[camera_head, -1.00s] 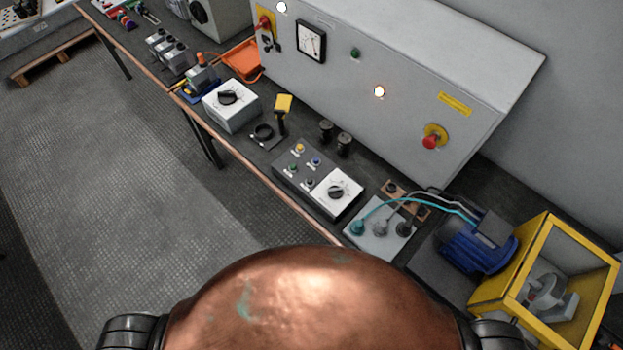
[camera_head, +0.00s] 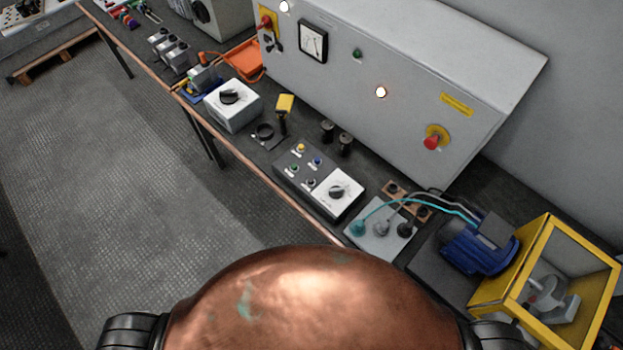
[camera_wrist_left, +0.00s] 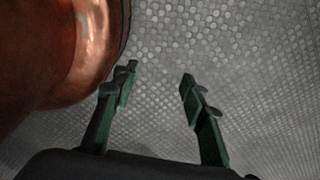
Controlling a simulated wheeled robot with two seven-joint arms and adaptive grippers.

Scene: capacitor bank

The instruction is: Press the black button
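A small dark control box (camera_head: 297,170) lies on the bench in the head view, with yellow, blue and green buttons on its top. A black button (camera_head: 311,183) sits at its lower corner, beside the white plate with a black rotary knob (camera_head: 337,191). My left gripper (camera_wrist_left: 158,78) shows in the left wrist view. Its two green fingers are apart with nothing between them, above the floor and away from the bench. My right gripper is not in any view.
A large grey cabinet (camera_head: 430,90) with a red emergency stop (camera_head: 432,142) stands behind the box. A white knob box (camera_head: 233,112) is to the left. A cable block (camera_head: 375,240), blue motor (camera_head: 478,245) and yellow cage (camera_head: 545,280) are to the right.

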